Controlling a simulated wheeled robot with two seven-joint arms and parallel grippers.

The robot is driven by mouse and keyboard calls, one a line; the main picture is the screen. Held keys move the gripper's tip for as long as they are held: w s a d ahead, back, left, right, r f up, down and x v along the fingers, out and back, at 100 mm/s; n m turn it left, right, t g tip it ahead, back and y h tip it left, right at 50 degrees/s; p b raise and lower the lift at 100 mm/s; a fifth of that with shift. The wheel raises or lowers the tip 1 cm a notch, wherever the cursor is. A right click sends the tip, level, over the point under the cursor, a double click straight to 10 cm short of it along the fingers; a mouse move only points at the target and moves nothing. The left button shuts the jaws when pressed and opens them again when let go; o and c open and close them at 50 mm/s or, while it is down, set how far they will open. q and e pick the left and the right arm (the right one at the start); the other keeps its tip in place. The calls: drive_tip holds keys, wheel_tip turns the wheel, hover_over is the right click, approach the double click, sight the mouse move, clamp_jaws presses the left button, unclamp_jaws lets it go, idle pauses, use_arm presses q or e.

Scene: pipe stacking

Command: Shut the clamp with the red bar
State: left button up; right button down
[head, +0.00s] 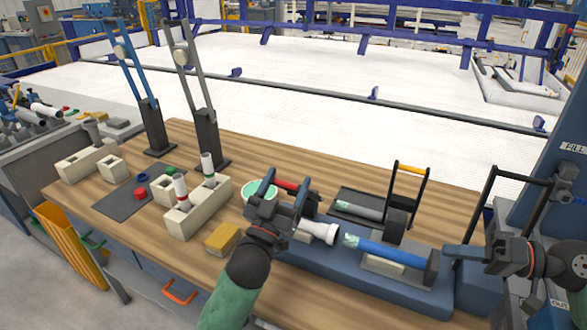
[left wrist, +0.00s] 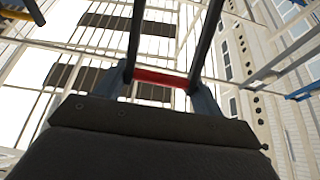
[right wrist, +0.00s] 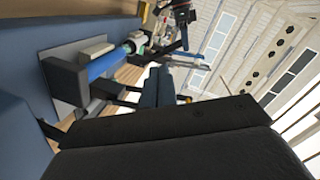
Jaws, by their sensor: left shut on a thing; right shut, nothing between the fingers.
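The red bar (head: 291,185) of a clamp is at my left gripper (head: 283,190), low over the blue-grey bench fixture (head: 325,270). In the left wrist view the red bar (left wrist: 160,78) runs across between two dark clamp arms, at the fingers of my left gripper (left wrist: 165,88), which is shut on it. The clamp's base is mostly hidden behind the gripper in the head view. My right gripper (head: 452,253) is shut and empty beside the right end of the fixture.
A blue pipe (head: 385,252) lies on the fixture, with a white fitting (head: 319,232) to its left. A clamp with an orange bar (head: 411,167) stands upright behind; a black frame (head: 492,205) stands at the right. A yellow sponge (head: 223,238) and cream blocks lie left.

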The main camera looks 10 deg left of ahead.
drive_tip(key=w+d+r+n+t, duration=0.1)
drive_tip(key=w+d+r, duration=0.3)
drive_tip(key=r, duration=0.4)
drive_tip(key=w+d+r+n+t, duration=0.1)
drive_tip(key=w+d+r, duration=0.3)
drive_tip(key=r, duration=0.4)
drive_tip(key=w+a+r+n+g+h, duration=0.1)
drive_tip(key=w+a+r+g+h, duration=0.1)
drive_tip(key=w+a+r, duration=0.65)
drive_tip(key=w+a+r+n+g+h, duration=0.2)
drive_tip(key=w+a+r, duration=0.3)
drive_tip(key=w+a, duration=0.55)
drive_tip(key=s+a+f+n+g+h, duration=0.1)
drive_tip(key=s+a+f+n+h, duration=0.15)
drive_tip(key=a, duration=0.45)
drive_tip(key=s+a+f+n+g+h, duration=0.1)
drive_tip(key=s+a+f+n+h, duration=0.15)
drive_tip(key=a, duration=0.35)
drive_tip(key=s+a+f+n+h, duration=0.1)
drive_tip(key=s+a+f, duration=0.3)
drive_tip(key=f, duration=0.5)
drive_tip(key=s+a+f+n+g+h, duration=0.1)
drive_tip(key=s+a+f, duration=0.3)
drive_tip(key=f, duration=0.4)
drive_tip(key=shift+s+a+f, duration=0.3)
drive_tip(key=shift+a+f, duration=0.05)
drive_tip(key=shift+a, duration=0.25)
